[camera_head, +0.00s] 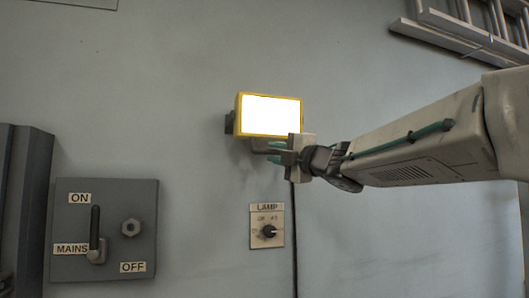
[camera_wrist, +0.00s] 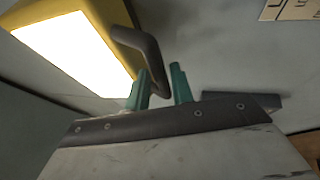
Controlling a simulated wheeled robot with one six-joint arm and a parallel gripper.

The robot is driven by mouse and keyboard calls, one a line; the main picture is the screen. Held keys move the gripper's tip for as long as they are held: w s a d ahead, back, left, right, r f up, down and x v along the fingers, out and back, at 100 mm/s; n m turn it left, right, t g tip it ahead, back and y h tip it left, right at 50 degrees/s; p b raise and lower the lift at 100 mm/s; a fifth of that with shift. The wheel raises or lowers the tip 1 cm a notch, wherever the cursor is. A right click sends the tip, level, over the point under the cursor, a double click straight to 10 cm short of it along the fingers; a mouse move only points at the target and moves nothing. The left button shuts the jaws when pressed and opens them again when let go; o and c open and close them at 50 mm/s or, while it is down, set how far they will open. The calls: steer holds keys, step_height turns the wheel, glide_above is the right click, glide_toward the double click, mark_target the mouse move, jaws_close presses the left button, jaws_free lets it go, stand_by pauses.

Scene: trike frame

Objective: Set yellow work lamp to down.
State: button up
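The yellow work lamp (camera_head: 270,115) is mounted on the wall, and its white face is lit and points out into the room. It also fills the upper left of the wrist view (camera_wrist: 70,50). A bent grey handle (camera_wrist: 142,48) comes off the lamp, and its end lies between my green fingertips. My gripper (camera_head: 276,151) is just below the lamp's lower right edge in the head view. In the wrist view my gripper (camera_wrist: 160,86) has its fingers apart, with the handle between them. I cannot tell whether either finger touches the handle.
A lamp switch plate (camera_head: 267,226) with a knob is on the wall below. A mains box (camera_head: 104,231) with an upright lever is at the lower left. A ladder (camera_head: 460,32) hangs at the upper right. A dark cable (camera_head: 294,240) runs down the wall.

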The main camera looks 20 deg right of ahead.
steer(key=shift+x, duration=1.7)
jaws_close()
steer(key=shift+d, duration=0.1)
